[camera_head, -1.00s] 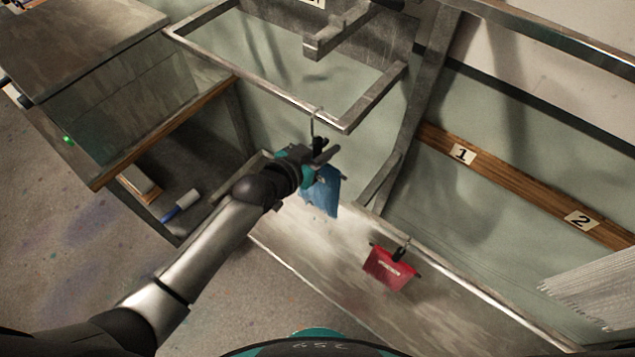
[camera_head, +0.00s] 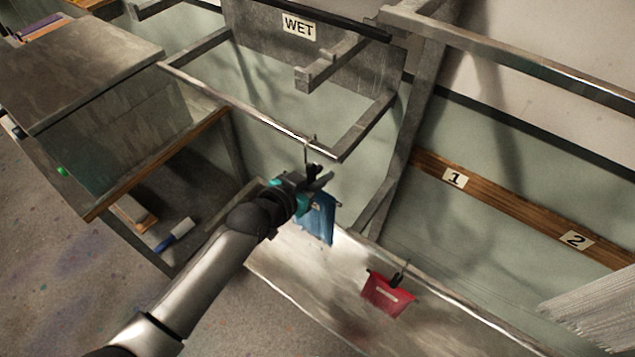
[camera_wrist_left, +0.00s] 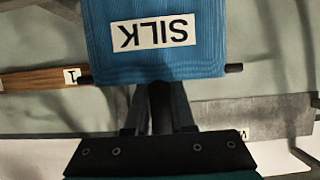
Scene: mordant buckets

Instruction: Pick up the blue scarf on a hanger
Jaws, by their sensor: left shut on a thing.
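The blue scarf (camera_head: 318,219) hangs from a dark hanger below my left gripper (camera_head: 318,178) in the head view. In the left wrist view the blue cloth (camera_wrist_left: 205,62) carries a white SILK label (camera_wrist_left: 153,33), upside down in the picture. My left gripper (camera_wrist_left: 160,108) is shut on the dark stem of the hanger (camera_wrist_left: 161,105), whose bar ends stick out on both sides of the cloth. The thin hook (camera_head: 309,150) rises to the metal rail (camera_head: 262,122). I cannot tell whether it still bears on the rail. My right gripper is not in view.
A red cloth (camera_head: 388,296) hangs on another hanger at lower right. A WET sign (camera_head: 299,26) is on the panel behind the rails. A wooden strip with labels 1 (camera_head: 454,178) and 2 (camera_head: 575,240) runs along the right. A cabinet (camera_head: 75,75) stands at left.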

